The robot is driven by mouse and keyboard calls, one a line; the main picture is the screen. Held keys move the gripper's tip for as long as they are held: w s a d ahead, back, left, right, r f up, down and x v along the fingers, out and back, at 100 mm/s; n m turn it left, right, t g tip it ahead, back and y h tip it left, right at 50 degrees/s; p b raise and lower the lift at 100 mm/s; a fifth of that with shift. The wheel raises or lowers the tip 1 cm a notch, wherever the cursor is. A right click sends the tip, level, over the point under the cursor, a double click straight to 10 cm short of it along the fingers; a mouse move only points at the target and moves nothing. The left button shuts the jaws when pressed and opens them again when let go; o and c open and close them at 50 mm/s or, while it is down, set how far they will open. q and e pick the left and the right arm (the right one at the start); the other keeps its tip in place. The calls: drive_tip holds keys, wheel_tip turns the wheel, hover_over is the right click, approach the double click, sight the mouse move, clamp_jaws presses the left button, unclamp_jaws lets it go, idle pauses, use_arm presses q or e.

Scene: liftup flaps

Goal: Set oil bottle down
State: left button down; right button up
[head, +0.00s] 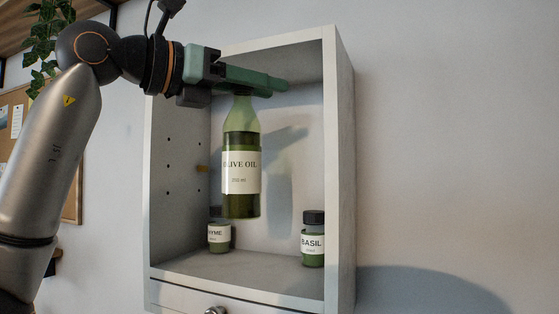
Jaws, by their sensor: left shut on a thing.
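The olive oil bottle (241,172) is green glass with a white label. It hangs upright inside the open wall cabinet (341,170). My left gripper (262,84) comes in from the left and is shut on the bottle at its top; the fingers hide the cap. The bottle's base is above the cabinet floor (262,268), with a visible gap below it. My right gripper is not in view.
A thyme jar (219,236) stands on the cabinet floor at the left, and a basil jar (313,240) at the right. Between them the floor is clear. The cabinet side walls and top surround the space. A knob (216,311) shows below.

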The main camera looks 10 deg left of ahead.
use_arm(q)
drive_tip(key=w+d+f, duration=0.1)
drive_tip(key=w+f, duration=0.6)
drive_tip(key=f, duration=0.2)
drive_tip(key=shift+d+f, duration=0.2)
drive_tip(key=shift+f, duration=0.2)
drive_tip(key=shift+w, duration=0.1)
drive_tip(key=shift+f, duration=0.2)
drive_tip(key=c, duration=0.6)
unclamp_jaws()
drive_tip(key=shift+o, duration=0.2)
drive_tip(key=shift+r, duration=0.1)
